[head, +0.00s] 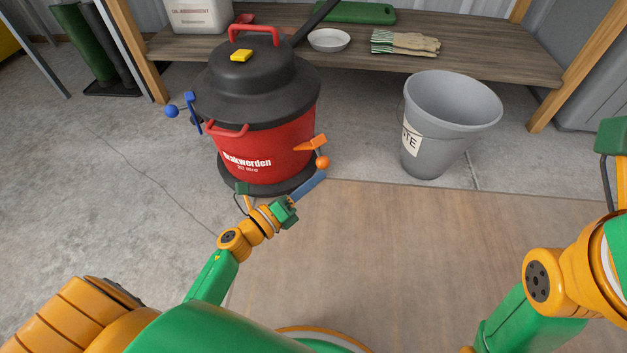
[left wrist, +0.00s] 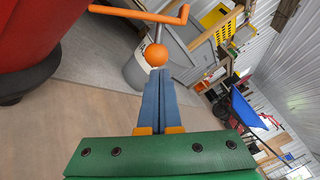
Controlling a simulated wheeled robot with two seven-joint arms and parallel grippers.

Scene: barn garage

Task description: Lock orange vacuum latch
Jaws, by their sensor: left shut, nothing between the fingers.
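The red vacuum (head: 285,135) has a black lid. Its orange latch (head: 311,143) is on the right side, near the top of the red drum, with its arm sticking outward and an orange ball knob (head: 322,162) at its lower end. My left gripper (head: 322,175) is shut and empty, its blue fingers pointing up at the knob from just below. In the left wrist view the latch arm (left wrist: 135,13) crosses the top, and the knob (left wrist: 154,55) sits right at the closed fingertips (left wrist: 157,72). I cannot tell whether they touch. My right gripper is out of view.
A blue latch (head: 195,118) sticks out on the vacuum's left side. A grey bin (head: 450,115) stands to the right. Behind is a low wooden shelf (head: 480,55) with gloves (head: 405,43) and a bowl (head: 329,40). The floor in front is clear.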

